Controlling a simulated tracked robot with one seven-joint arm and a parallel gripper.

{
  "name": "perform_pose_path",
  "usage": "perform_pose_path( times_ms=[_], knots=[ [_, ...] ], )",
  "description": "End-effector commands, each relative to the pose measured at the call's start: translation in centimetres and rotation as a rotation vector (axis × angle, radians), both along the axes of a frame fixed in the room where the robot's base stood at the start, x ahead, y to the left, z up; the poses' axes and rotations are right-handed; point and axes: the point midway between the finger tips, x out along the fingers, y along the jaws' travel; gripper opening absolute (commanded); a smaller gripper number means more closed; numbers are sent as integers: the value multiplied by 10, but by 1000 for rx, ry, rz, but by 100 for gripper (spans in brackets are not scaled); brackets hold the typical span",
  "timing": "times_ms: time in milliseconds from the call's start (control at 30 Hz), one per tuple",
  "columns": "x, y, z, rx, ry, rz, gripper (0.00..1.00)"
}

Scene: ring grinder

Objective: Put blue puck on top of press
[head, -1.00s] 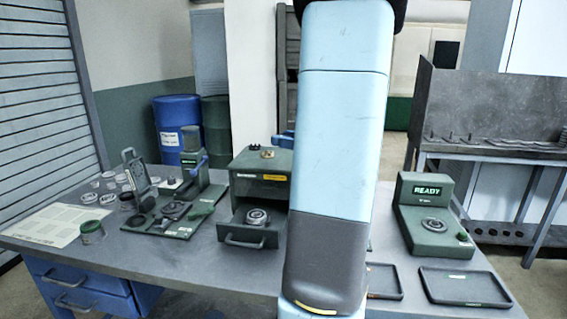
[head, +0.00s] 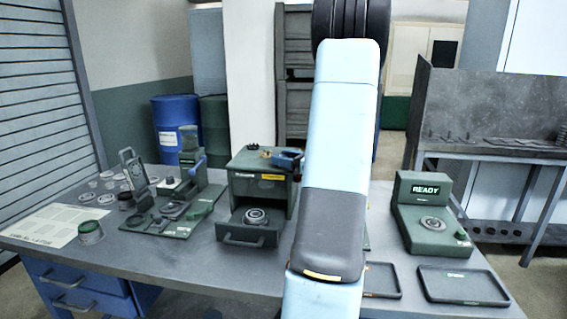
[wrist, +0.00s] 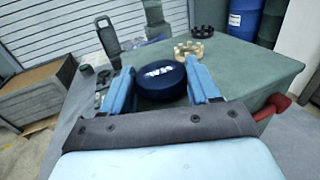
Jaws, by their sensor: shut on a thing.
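The dark blue puck (wrist: 161,84) with white lettering is between the two blue fingers of my gripper (wrist: 162,88) in the wrist view. My gripper is shut on it. In the head view my gripper (head: 289,158) is at the top right of a green box-shaped machine (head: 244,187) with an open drawer. I cannot tell whether the puck touches the machine's top (wrist: 250,66). A green upright press-like stand (head: 189,146) with a blue lever is further left. The pictures do not settle which of these is the press.
A brass toothed ring (wrist: 194,52) and a dark toothed ring (wrist: 209,31) sit on the machine top. A red handle (wrist: 272,106) sticks out at its side. A READY unit (head: 429,213) and a flat tray (head: 464,286) are to the right.

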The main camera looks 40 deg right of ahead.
Motion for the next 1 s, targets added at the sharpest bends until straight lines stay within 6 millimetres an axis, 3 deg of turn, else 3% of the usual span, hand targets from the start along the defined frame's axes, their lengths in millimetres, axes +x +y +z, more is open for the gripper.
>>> perform_pose_path(
  times_ms=[100, 933, 967, 1000],
  knots=[
    [0, 0, -11, 2, 1, 0, 22],
    [-2, 2, -30, 3, 12, 1, 22],
    [-2, 2, -30, 2, 13, 1, 61],
    [-2, 2, -30, 2, 13, 1, 65]
  ],
)
